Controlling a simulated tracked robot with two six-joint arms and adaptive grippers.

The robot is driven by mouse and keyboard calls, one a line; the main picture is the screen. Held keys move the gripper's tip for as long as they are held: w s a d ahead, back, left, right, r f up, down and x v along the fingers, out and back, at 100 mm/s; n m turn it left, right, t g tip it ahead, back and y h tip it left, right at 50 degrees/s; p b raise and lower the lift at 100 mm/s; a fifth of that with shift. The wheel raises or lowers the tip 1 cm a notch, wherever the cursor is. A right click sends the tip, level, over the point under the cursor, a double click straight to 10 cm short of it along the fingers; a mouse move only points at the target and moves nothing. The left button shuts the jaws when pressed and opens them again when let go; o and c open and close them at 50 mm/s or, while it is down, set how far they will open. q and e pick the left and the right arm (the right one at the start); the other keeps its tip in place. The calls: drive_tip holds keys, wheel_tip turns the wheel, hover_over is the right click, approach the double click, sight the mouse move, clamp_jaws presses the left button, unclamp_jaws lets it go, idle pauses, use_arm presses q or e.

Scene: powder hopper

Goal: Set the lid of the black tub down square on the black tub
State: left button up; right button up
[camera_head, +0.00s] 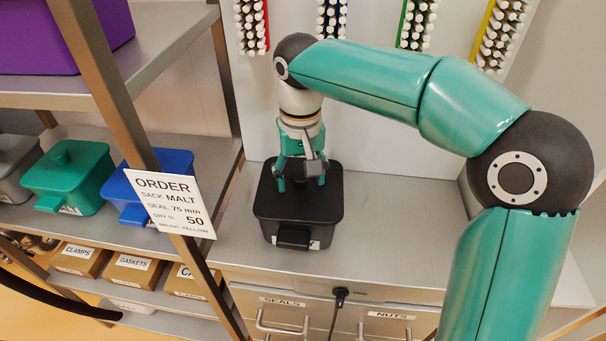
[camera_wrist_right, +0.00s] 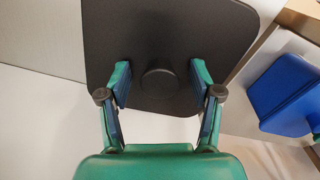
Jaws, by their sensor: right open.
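The black tub (camera_head: 297,221) stands on the grey bench top, with a dark handle and a white label on its front. Its black lid (camera_head: 329,196) lies on top of the tub and looks square with it. In the right wrist view the lid (camera_wrist_right: 150,45) fills the upper middle, with a round knob (camera_wrist_right: 158,85) at its centre. My right gripper (camera_head: 300,182) is above the lid, pointing down. Its fingers (camera_wrist_right: 158,82) are open, one on each side of the knob, with gaps between. The lid's far edge is partly hidden behind the gripper. My left gripper is not in view.
A shelf rack on the left holds a green tub (camera_head: 68,177), a blue tub (camera_head: 165,165) and a purple bin (camera_head: 60,40). An order card (camera_head: 171,203) hangs on its post. The bench (camera_head: 390,220) is clear right of the tub. Brushes hang on the back wall.

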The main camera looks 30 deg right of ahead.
sight(300, 174)
wheel_tip(300, 174, up, 12)
idle(0.6)
drive_tip(key=shift+f, duration=0.1)
idle(0.4)
